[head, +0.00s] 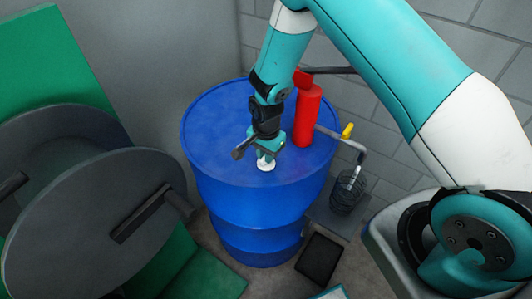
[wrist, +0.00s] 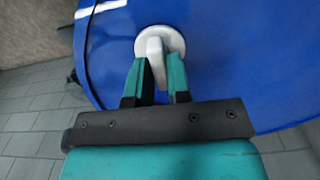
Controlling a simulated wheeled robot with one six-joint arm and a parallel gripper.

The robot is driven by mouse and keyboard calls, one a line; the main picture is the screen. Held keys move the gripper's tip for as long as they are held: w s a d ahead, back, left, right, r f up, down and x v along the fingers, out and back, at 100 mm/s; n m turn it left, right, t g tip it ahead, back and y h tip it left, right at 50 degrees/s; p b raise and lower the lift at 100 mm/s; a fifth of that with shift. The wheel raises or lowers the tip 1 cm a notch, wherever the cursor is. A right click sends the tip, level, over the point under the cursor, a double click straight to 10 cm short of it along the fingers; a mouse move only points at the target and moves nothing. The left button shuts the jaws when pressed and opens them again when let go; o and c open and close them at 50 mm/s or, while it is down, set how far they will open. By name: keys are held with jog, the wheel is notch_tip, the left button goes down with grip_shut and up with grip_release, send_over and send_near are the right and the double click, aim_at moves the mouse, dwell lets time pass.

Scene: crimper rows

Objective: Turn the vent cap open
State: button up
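The white vent cap (head: 266,166) sits on the top of the blue drum (head: 215,125), near its front edge. In the wrist view the cap (wrist: 174,38) is a round white disc with a raised grip bar (wrist: 156,55). My gripper (head: 265,155) points down at the cap. In the wrist view my gripper (wrist: 160,72) has one finger on each side of the bar, with the fingertips close to it. I cannot tell whether they press on it. The bar's lower end lies between the fingers.
A red cylinder (head: 307,118) stands on the drum top, right of my gripper. A pipe with a yellow handle (head: 347,131) and a dark wire basket (head: 348,192) are farther right. Large grey discs (head: 75,235) stand at left. A block wall (head: 400,140) is behind.

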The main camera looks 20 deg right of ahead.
grip_shut()
jog(key=shift+n, duration=0.3)
jog(key=n+b, duration=0.2)
jog(key=n, duration=0.1)
jog(key=shift+n, duration=0.4)
jog(key=n+b, duration=0.1)
jog(key=n, duration=0.3)
jog(key=shift+n+b, duration=0.3)
jog(key=shift+b, duration=0.05)
jog(key=n+b, duration=0.1)
jog(key=n, duration=0.3)
jog(key=shift+n+b, duration=0.55)
jog(key=shift+n, duration=1.85)
